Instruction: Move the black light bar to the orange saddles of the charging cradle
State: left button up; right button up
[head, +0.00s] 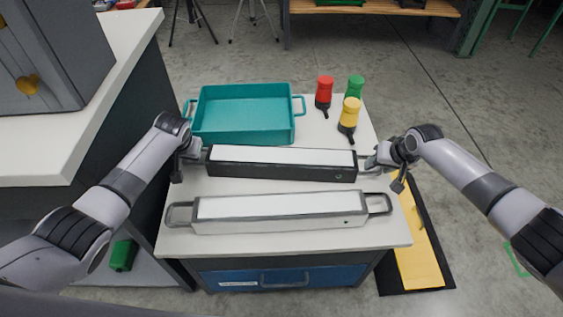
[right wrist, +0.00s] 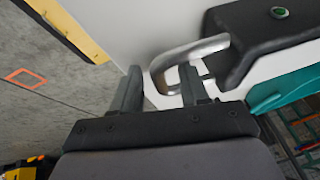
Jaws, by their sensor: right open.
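The black light bar (head: 282,172) lies across the white table, with a pale top face and a metal handle loop at each end. My right gripper (head: 373,162) is at its right handle. In the right wrist view my right gripper (right wrist: 160,70) is open; the end of the metal handle (right wrist: 160,72) lies between its fingers, and one finger appears to be inside the loop. My left gripper (head: 188,154) is at the bar's left handle; its fingers are too small to tell open from shut. I see no orange saddles or charging cradle.
A similar silver-white bar (head: 285,223) with dark handles lies in front of the black one. A teal tray (head: 243,133) stands close behind. Red (head: 324,92), yellow (head: 349,115) and green (head: 355,86) capped items stand back right. A grey cabinet (head: 45,55) stands left.

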pick_arm(q)
jog(key=shift+f, duration=0.15)
grip_shut()
pick_arm(e)
grip_shut()
jog(key=shift+f, duration=0.1)
dwell(1.0)
pick_arm(q)
jog(key=shift+w+r, duration=0.15)
jog(key=shift+r, duration=0.05)
pick_arm(e)
jog(key=shift+w+r, duration=0.15)
jog(key=shift+r, duration=0.1)
